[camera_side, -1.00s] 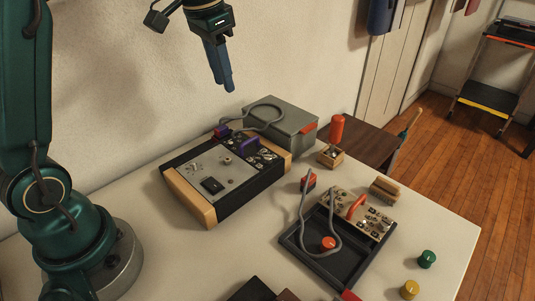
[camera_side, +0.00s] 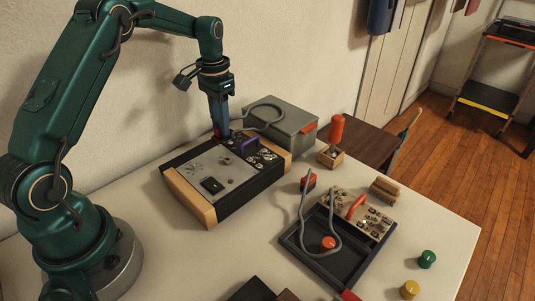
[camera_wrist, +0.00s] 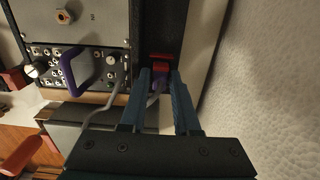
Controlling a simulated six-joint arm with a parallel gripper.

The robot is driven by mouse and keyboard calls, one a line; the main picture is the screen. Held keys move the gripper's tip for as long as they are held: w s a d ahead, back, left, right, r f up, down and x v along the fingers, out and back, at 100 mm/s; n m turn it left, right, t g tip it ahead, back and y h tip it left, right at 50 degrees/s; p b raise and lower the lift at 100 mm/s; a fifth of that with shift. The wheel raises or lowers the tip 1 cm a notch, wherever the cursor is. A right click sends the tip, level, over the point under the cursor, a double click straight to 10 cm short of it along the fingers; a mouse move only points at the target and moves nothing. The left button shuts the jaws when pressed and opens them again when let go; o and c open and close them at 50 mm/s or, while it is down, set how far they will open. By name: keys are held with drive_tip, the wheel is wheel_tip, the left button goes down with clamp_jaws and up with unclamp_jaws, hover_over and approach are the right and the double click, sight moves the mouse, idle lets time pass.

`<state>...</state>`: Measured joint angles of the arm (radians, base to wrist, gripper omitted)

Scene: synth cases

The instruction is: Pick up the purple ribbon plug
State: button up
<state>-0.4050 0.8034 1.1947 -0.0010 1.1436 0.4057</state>
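The purple ribbon plug (camera_wrist: 156,86) sits at the back edge of the synth case, with a red part (camera_wrist: 160,62) beside it. A grey ribbon cable (camera_wrist: 104,116) runs from that area. My gripper (camera_wrist: 161,76) points down over the plug, one finger on each side of it. The fingers look apart, and I cannot see a firm grip. In the side view my gripper (camera_side: 220,132) is at the case's back corner and hides most of the plug; a bit of red (camera_side: 215,134) shows at its left.
The synth case (camera_side: 208,213) has a purple handle (camera_side: 248,146) close to my gripper. A grey box (camera_side: 298,119) with the looping cable stands behind. A dark tray (camera_side: 352,269), small panel and knobs lie to the right. The wall is close behind.

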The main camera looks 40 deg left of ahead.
drive_tip(key=shift+f, duration=0.1)
drive_tip(key=shift+c, duration=0.3)
clamp_jaws()
wheel_tip(320, 180, up, 13)
idle(1.0)
